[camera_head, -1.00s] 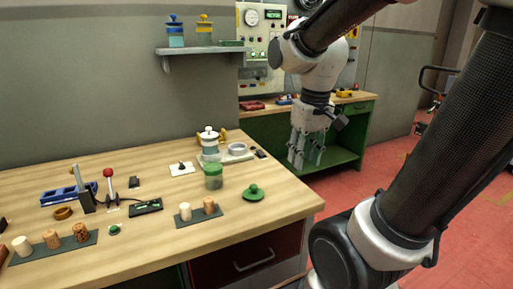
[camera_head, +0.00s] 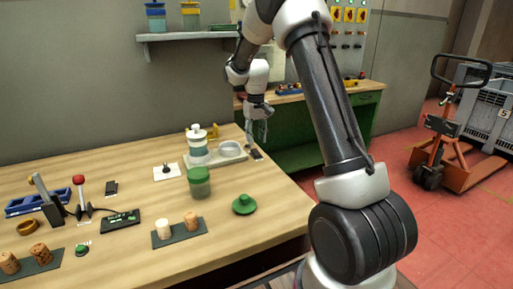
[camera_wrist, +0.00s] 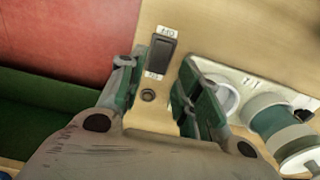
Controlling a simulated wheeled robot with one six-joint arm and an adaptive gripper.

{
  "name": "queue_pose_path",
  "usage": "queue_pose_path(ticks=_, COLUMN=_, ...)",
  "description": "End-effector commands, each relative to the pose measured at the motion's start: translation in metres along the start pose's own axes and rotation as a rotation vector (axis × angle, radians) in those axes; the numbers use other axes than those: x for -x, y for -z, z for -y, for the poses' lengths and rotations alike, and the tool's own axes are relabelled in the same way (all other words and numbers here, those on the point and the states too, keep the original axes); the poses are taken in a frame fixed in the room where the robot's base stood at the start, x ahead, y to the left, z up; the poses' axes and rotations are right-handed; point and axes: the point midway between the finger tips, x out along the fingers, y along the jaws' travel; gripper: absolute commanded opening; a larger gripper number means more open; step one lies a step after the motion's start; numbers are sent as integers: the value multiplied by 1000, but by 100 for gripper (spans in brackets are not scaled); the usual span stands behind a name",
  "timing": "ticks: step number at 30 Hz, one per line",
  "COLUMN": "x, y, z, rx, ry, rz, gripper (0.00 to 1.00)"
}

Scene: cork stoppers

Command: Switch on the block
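A small dark rocker switch (camera_wrist: 163,53) with a pale label at each end shows in the wrist view; the upper label appears to read ON, upside down. It lies on the wooden table top near the right edge, and the head view shows it as a dark strip (camera_head: 256,154). My gripper (camera_head: 257,130) is above that table edge, close to the switch. In the wrist view its fingers (camera_wrist: 156,80) are spread, empty, with the switch just beyond the gap between them. Contact cannot be told. A black block with green markings (camera_head: 120,221) lies further left.
A pale tray (camera_head: 232,160) with a white-topped jar (camera_head: 198,146) stands beside the switch. A green workbench (camera_head: 290,150) stands behind.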

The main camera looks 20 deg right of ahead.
Motion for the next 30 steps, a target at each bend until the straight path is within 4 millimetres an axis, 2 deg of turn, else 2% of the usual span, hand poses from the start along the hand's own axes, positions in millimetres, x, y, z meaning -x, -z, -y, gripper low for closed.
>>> queue_pose_path(ticks=3, x=-22, y=-1, z=0, rx=0, ry=0, rz=3, gripper=34)
queue_pose_path(ticks=9, x=-48, y=-1, z=0, rx=0, ry=0, rz=2, gripper=34)
queue_pose_path(ticks=20, x=-55, y=0, z=0, rx=0, ry=0, rz=0, gripper=34)
queue_pose_path(ticks=25, x=-55, y=-1, z=0, rx=0, ry=0, rz=0, gripper=3)
queue_pose_path(ticks=30, x=-55, y=0, z=0, rx=0, ry=0, rz=15, gripper=1)
